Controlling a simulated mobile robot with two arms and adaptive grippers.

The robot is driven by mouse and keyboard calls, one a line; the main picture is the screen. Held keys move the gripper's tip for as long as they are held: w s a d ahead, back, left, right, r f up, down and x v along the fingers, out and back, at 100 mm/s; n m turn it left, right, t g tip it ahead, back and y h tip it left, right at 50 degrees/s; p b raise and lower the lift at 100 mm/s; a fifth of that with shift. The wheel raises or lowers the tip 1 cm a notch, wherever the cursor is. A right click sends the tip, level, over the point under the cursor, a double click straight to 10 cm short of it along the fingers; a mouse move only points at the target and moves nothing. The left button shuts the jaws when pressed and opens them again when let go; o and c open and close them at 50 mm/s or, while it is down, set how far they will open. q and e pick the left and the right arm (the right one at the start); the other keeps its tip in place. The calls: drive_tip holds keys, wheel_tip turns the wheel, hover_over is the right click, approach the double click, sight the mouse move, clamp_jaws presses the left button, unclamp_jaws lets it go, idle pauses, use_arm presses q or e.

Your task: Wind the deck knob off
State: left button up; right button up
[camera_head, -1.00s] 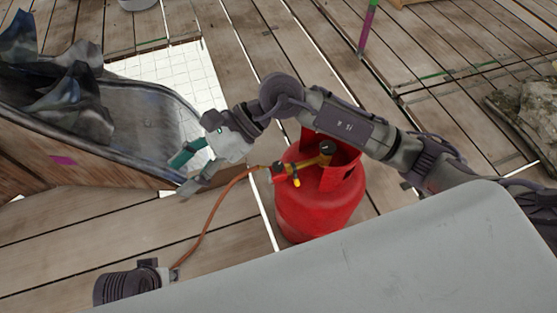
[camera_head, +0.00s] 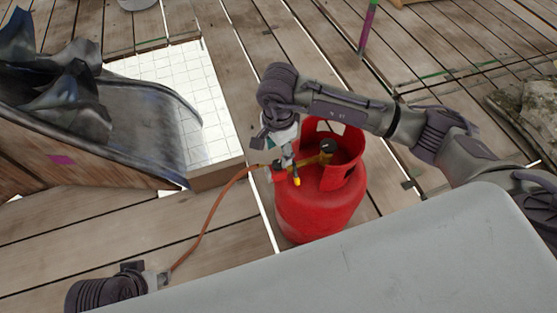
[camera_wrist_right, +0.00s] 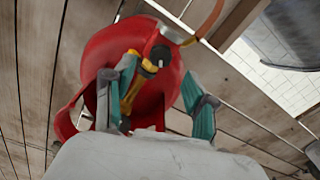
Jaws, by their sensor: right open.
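The red gas cylinder (camera_head: 318,212) stands upright on the wooden deck. Inside its collar sits a brass valve (camera_head: 310,160) with a black knob (camera_head: 328,146). My right gripper (camera_head: 285,152) hangs just above and left of the valve, its fingers pointing down. Contact with the valve cannot be told. My left gripper (camera_head: 158,280) is low at the left, near the hose; its fingers cannot be made out.
An orange hose (camera_head: 211,215) runs from the valve down to the lower left. A grey curved chute-like piece (camera_head: 130,115) stands at the left beside a white tiled patch (camera_head: 205,90). A rock (camera_head: 525,120) lies at the right. A grey surface (camera_head: 350,270) fills the front.

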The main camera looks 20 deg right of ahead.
sight(278, 163)
drive_tip(key=shift+f+b, duration=0.3)
drive_tip(key=shift+f, duration=2)
clamp_jaws()
